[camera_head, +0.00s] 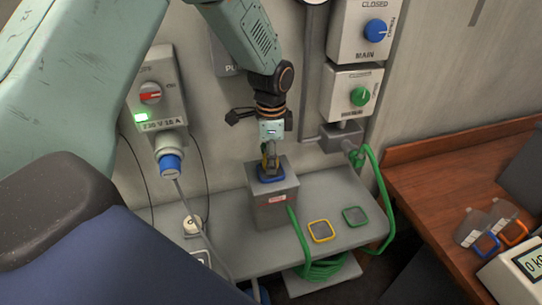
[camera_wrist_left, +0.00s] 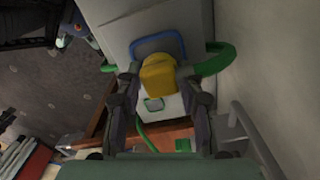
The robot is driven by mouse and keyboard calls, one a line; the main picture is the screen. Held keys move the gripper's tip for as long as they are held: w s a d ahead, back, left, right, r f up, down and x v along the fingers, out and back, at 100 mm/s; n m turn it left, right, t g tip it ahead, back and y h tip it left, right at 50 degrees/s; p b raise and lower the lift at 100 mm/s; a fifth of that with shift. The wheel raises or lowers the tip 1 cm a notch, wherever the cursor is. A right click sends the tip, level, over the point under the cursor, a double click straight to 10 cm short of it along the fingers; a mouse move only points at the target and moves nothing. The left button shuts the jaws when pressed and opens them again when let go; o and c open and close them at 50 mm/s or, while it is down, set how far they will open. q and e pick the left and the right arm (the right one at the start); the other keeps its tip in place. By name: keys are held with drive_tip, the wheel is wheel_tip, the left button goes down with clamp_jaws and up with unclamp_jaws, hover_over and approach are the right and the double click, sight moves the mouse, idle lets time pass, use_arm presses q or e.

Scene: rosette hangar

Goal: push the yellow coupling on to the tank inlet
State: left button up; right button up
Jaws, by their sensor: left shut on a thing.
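A blue-edged square (camera_head: 271,174) lies on the tank top directly under the fingers. In the wrist view, the coupling overlaps this square's lower edge. The tank inlet is not clearly visible, hidden by the gripper or coupling. I cannot tell whether the coupling touches it. My right gripper is not in view.
A green hose (camera_head: 303,240) runs from the tank to a coil under the grey bench (camera_head: 225,225). Yellow-edged (camera_head: 321,231) and green-edged (camera_head: 355,216) squares lie right of the tank. Wall boxes with a green knob (camera_head: 360,96) and blue plug (camera_head: 169,165) flank the arm.

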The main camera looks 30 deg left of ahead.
use_arm(q)
drive_tip(key=shift+f, duration=0.55)
drive_tip(key=o, duration=1.1)
drive_tip(key=shift+o, duration=0.2)
drive_tip(key=shift+r, duration=0.1)
wheel_tip(320, 180, up, 12)
idle(0.5)
